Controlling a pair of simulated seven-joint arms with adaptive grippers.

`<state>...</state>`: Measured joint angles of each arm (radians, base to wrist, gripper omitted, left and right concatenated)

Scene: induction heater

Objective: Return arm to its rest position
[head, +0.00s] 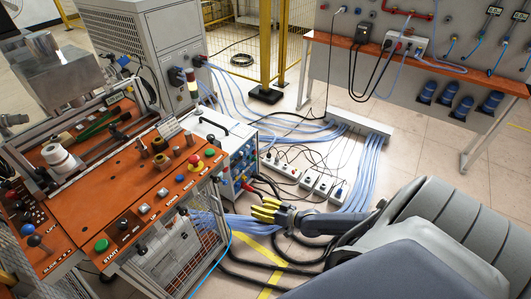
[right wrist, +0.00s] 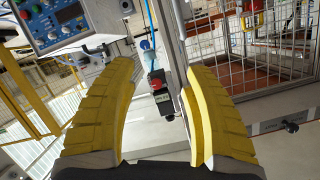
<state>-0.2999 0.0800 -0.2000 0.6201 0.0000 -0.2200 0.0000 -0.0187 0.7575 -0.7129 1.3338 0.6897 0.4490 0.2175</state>
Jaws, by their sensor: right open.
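My right gripper (head: 264,210) has yellow fingers and reaches in from the lower right in the head view. It hangs in front of the white control box (head: 222,150), to the right of the orange workbench (head: 125,185). In the right wrist view its two padded fingers (right wrist: 155,80) are spread wide, with nothing held between them. A small dark device with a red knob (right wrist: 158,88) shows beyond the gap between the fingers. My left gripper is not in view.
The bench carries a green START button (head: 102,245), knobs and a white spool (head: 57,157). Blue hoses run to a floor manifold (head: 360,127), near power strips (head: 318,182). A wall panel with an orange shelf (head: 420,62) stands at the back right. Dark cables lie below the gripper.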

